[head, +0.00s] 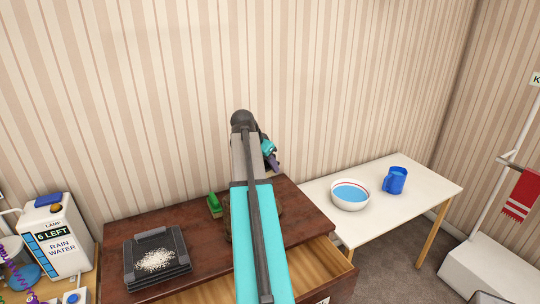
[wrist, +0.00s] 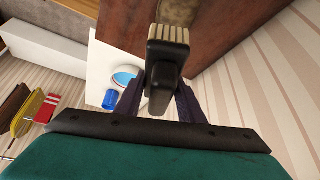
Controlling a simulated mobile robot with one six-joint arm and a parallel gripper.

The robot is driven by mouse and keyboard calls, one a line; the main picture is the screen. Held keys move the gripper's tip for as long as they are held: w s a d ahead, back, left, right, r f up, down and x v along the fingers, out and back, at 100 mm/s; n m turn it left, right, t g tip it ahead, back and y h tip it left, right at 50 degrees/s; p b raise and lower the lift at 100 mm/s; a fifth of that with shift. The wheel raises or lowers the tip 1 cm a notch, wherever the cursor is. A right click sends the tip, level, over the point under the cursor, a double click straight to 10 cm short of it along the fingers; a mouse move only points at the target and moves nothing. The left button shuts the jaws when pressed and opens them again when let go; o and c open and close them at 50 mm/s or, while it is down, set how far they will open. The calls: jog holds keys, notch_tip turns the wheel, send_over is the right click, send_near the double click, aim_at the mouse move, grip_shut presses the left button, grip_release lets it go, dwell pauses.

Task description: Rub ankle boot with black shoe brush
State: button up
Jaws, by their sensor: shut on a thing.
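My gripper (wrist: 160,92) is shut on the black shoe brush (wrist: 165,52), which has a black body and a pale bristle end pointing up in the wrist view. In the head view my gripper (head: 273,160) is small and partly behind my arm, above the dresser, and the brush cannot be made out. A brownish thing (wrist: 178,10) shows beyond the bristles at the top edge of the wrist view, on the dark red-brown top. It may be the ankle boot, but too little shows to tell. My arm hides the middle of the dresser in the head view.
The dresser (head: 120,232) has an open drawer (head: 325,262). On it are a green block-like thing (head: 214,203) and a dark tray (head: 180,266) with white grains. A white table (head: 415,180) at the right holds a bowl (head: 350,194) and blue mug (head: 395,180).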

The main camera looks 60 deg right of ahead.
jog(key=shift+r+p, duration=0.55)
jog(key=shift+r, duration=0.95)
jog(key=shift+s, duration=0.1)
jog(key=shift+w+a+f, duration=0.1)
jog(key=shift+w+a, duration=0.1)
jog(key=w+a+f+n+t+b, duration=0.25)
jog(key=w+a, duration=0.35)
jog(key=a, duration=0.3)
jog(key=w+a+f+n+t+y+b, duration=0.1)
jog(key=w+a+n, duration=0.3)
jog(key=w+a, duration=0.4)
jog(key=w+a+f+n+t+b, duration=0.1)
jog(key=w+a+n, duration=0.3)
jog(key=a, duration=0.6)
jog(key=w+a+f+n+t+y+b, duration=0.1)
jog(key=a+n, duration=0.3)
jog(key=a, duration=1.2)
jog(key=w+a+f+n+t+y+b, duration=0.1)
jog(key=w+a+f+n+y+b, duration=0.2)
jog(key=a, duration=1.4)
jog(key=shift+w+a+f+n+y+b, duration=0.15)
jog(key=shift+w+a+n+y+b, duration=0.3)
jog(key=shift+n, duration=0.6)
